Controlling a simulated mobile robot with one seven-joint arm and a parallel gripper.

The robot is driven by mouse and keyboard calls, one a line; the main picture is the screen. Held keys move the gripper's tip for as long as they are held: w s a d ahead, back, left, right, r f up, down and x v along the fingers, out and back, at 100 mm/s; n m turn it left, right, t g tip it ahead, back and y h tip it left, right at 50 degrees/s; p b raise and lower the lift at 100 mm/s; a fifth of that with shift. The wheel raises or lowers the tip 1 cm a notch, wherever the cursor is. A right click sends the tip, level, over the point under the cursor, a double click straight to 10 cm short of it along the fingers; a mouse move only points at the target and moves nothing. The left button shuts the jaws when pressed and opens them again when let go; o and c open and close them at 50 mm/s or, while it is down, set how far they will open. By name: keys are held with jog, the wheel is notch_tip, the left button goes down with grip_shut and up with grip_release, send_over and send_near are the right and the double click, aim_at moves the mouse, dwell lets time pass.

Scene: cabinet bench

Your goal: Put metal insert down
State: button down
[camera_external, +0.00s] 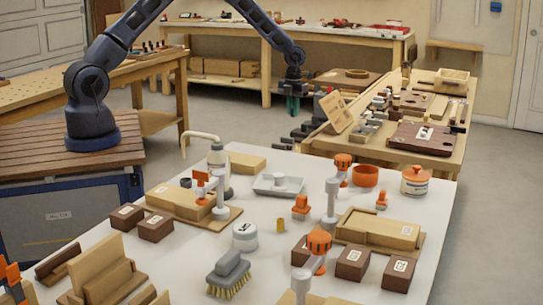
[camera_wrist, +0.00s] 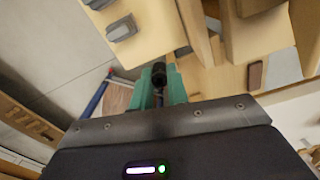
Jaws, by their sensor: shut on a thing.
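My gripper (camera_external: 291,104) hangs in the air in the external view, left of the far end of the right wooden workbench. Its green fingers (camera_wrist: 162,88) show in the wrist view, shut on a small dark round piece that looks like the metal insert (camera_wrist: 158,70). The piece sits between the fingertips, with its end facing away from the wrist. In the external view the insert is too small to make out.
The right workbench (camera_external: 452,152) carries brown boards, blocks and a leaning wooden panel (camera_external: 337,111). Dark handles (camera_external: 300,133) stick out at its left side. A white table (camera_external: 200,252) in front is crowded with blocks and fixtures. Bare floor (camera_external: 232,112) lies left of the gripper.

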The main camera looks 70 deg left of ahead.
jog(key=shift+w+a+f, duration=0.1)
jog(key=shift+a+f, duration=0.45)
jog(key=shift+f, duration=0.1)
notch_tip(320, 180, down, 19)
jog(key=shift+f, duration=0.2)
jog(key=shift+f, duration=0.1)
jog(key=c, duration=1.4)
grip_release()
jog(key=shift+o, duration=0.2)
